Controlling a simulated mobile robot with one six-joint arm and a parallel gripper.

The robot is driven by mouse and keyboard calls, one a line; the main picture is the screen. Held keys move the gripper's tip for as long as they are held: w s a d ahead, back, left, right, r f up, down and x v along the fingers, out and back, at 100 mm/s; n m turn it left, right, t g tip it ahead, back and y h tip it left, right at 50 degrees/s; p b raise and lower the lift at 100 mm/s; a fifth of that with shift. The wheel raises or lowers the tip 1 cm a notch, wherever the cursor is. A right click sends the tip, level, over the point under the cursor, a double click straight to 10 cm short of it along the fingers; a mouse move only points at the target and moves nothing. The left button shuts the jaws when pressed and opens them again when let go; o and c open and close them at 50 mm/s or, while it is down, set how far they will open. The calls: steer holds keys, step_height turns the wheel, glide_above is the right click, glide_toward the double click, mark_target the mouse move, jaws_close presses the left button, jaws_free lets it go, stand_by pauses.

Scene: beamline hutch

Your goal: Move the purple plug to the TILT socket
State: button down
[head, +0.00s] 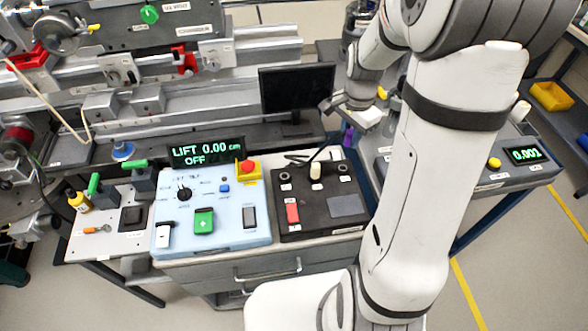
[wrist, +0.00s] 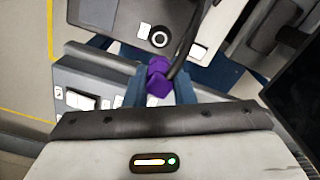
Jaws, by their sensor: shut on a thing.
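The purple plug (wrist: 159,78) is between the blue fingers of my gripper (wrist: 159,90), which is shut on it. A dark cable runs from the plug towards the top right. In the head view the purple plug (head: 348,137) hangs just below my gripper, above the rear right of a black socket box (head: 335,222). The box has small round sockets along its back edge, a left socket (head: 285,176) among them, and a cream plug (head: 316,170) stands in the middle. A round socket (wrist: 159,38) shows beyond the held plug, apart from it. I cannot read which label says TILT.
A light blue control panel (head: 235,215) with a red stop button (head: 248,167) stands left of the box. A lit display (head: 206,151) reads LIFT 0.00 cm OFF. A dark monitor (head: 297,88) stands behind. A grey instrument (head: 480,175) with a yellow knob is at the right.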

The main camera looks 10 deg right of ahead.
stand_by(0.3)
steer(key=n, duration=0.2)
glide_toward(285, 175)
steer(key=shift+f+b, duration=1.95)
steer(key=shift+f, duration=0.75)
steer(key=shift+f+b, duration=0.45)
steer(key=shift+f, duration=0.15)
steer(key=c, duration=1.1)
jaws_free()
steer(key=shift+c, duration=0.2)
steer(key=shift+r, duration=0.1)
